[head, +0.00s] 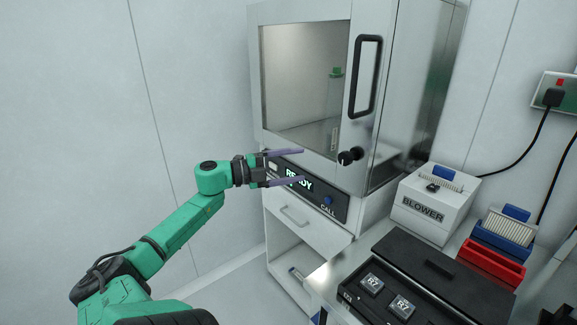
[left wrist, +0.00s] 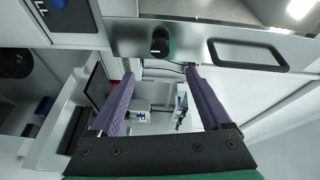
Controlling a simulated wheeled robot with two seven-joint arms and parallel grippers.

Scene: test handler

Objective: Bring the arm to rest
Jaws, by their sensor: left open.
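My left gripper (head: 302,167) is open and empty, its two purple fingers spread apart. It is in front of the test handler (head: 384,90), near the panel that reads READY (head: 299,180). In the left wrist view the open fingers (left wrist: 158,75) have nothing between them, with the handler's door handle (left wrist: 248,55) and round black knob (left wrist: 160,42) beyond. I cannot tell how close the fingertips are to the panel. My left arm (head: 180,228) reaches in from the lower left. My right gripper is not in view.
The handler door with its window (head: 305,75) looks shut. To the right are a white blower box (head: 433,204), a blue rack (head: 504,236), a red tray (head: 489,262) and a black case (head: 440,262) with chips marked R7. Free room lies left, before the bare wall.

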